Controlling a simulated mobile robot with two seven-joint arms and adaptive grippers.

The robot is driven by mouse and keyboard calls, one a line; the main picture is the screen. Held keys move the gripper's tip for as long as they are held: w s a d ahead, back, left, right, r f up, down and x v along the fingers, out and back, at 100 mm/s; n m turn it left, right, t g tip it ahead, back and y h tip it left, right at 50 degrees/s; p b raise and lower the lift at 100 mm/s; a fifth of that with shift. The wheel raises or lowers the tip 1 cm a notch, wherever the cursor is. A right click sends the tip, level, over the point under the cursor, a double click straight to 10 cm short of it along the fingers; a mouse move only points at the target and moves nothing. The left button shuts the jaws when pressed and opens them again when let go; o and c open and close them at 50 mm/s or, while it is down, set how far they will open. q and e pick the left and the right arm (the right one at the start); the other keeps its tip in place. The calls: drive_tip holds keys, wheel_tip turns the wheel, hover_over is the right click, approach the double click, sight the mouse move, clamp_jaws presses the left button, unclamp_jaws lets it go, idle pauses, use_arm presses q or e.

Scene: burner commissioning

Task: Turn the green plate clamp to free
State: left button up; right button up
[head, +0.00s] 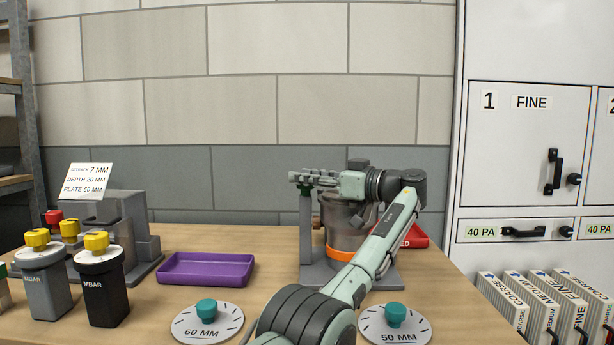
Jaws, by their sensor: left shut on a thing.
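The burner has an orange band low down and is partly hidden by my left arm. My right gripper is not in view.
A purple tray (206,282) stands left of the burner. Dials marked 60 MM (207,333) and 50 MM (380,334) lie in front. Yellow-knobbed gauges (104,300) stand at left by a grey block with a card (88,181). A red tray (416,240) sits behind my arm.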

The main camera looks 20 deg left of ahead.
use_arm(q)
drive_tip(key=shift+f, duration=0.15)
drive_tip(key=o, duration=1.2)
drive_tip(key=shift+c, duration=0.2)
